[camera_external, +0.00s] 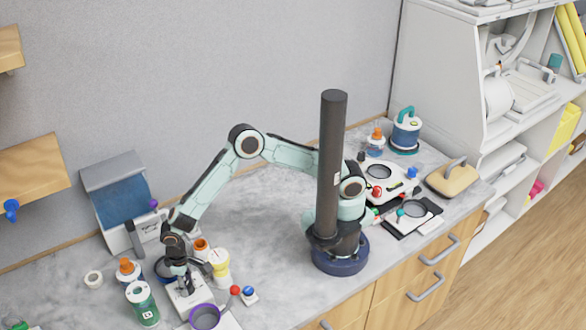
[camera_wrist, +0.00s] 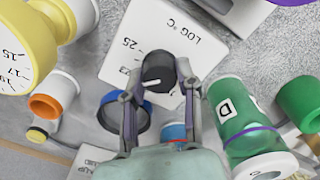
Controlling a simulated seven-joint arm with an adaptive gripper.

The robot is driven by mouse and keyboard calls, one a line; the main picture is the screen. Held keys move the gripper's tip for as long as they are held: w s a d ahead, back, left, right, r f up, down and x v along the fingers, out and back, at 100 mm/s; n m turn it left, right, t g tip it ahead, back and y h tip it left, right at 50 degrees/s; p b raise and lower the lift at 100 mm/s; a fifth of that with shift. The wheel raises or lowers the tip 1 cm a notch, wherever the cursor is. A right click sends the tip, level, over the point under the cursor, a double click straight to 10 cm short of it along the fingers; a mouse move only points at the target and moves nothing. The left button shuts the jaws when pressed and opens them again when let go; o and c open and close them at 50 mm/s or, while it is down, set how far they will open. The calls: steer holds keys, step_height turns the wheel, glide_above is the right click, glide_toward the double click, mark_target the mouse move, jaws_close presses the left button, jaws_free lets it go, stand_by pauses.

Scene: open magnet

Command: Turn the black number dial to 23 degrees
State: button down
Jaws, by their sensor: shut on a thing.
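The black dial (camera_wrist: 158,72) stands on a white panel (camera_wrist: 140,40) in the wrist view. The panel carries the print "LOG °C" and "25", with another, partly covered number near the left finger. A short white mark shows on the dial, on its side towards my gripper. My gripper (camera_wrist: 158,82) is shut on the dial, one finger on each side of it. In the external view my gripper (camera_external: 183,284) points down over the white panel (camera_external: 193,300) at the front left of the counter. There the dial is too small and covered to make out.
A green jar marked D (camera_wrist: 227,110) stands close to the right finger. A dark blue ring-shaped thing (camera_wrist: 118,108) is beside the left finger. A yellow numbered thing (camera_wrist: 30,45) is at upper left. A purple-rimmed cup (camera_external: 205,317) stands in front. The middle counter is clear.

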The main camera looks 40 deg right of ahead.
mark_target(187, 284)
steer(key=shift+f+m, duration=0.1)
steer(key=shift+m, duration=0.5)
steer(key=c, duration=0.8)
jaws_free()
steer(key=shift+o, duration=0.2)
step_height(187, 284, up, 12)
